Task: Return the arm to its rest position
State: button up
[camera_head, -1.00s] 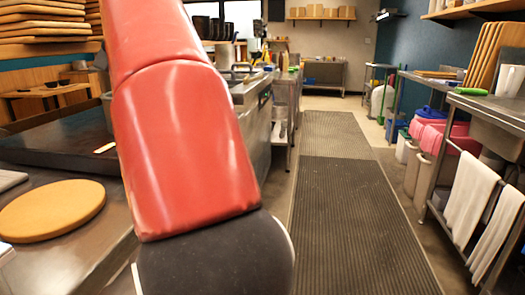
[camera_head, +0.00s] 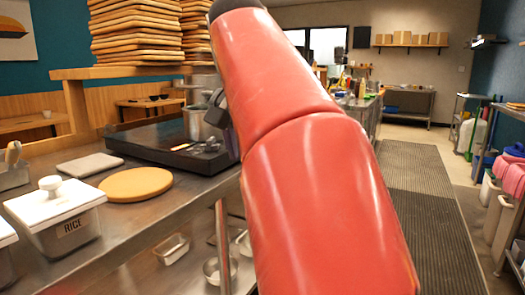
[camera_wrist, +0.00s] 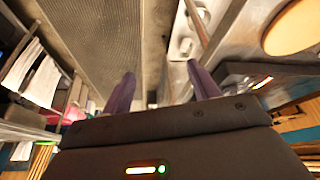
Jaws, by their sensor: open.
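My red arm (camera_head: 310,190) rises through the middle of the head view, in front of the walkway and the counter's right end. My gripper (camera_wrist: 162,88) shows in the wrist view with its two dark purple fingers wide apart and nothing between them. The wrist view is tilted, with the floor mat (camera_wrist: 95,40) and the counter side beyond the fingers.
A steel counter (camera_head: 165,215) on the left carries a white-lidded rice container (camera_head: 65,220), a round board (camera_head: 136,184) and a dark slab (camera_head: 150,140). Stacked boards (camera_head: 135,30) stand behind. The matted walkway (camera_head: 425,200) to the right is open, with bins (camera_head: 500,200) along its right side.

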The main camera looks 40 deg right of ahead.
jog(key=shift+a+f, duration=0.1)
dwell(0.5)
jog(key=s+a+f+n+t+y, duration=0.1)
jog(key=s+a+f+n, duration=0.1)
jog(key=a+f, duration=0.3)
jog(key=s+a+f+n+y, duration=0.1)
jog(key=s+a+f+n, duration=0.2)
jog(key=f, duration=1.1)
jog(key=s+a+f+n+t+y, duration=0.1)
jog(key=s+a+f+n, duration=0.2)
jog(key=a+f, duration=0.5)
notch_tip(320, 180, down, 2)
jog(key=shift+s+f+n+t+y, duration=0.2)
jog(key=shift+n+t+y, duration=0.1)
jog(key=shift+n, duration=0.6)
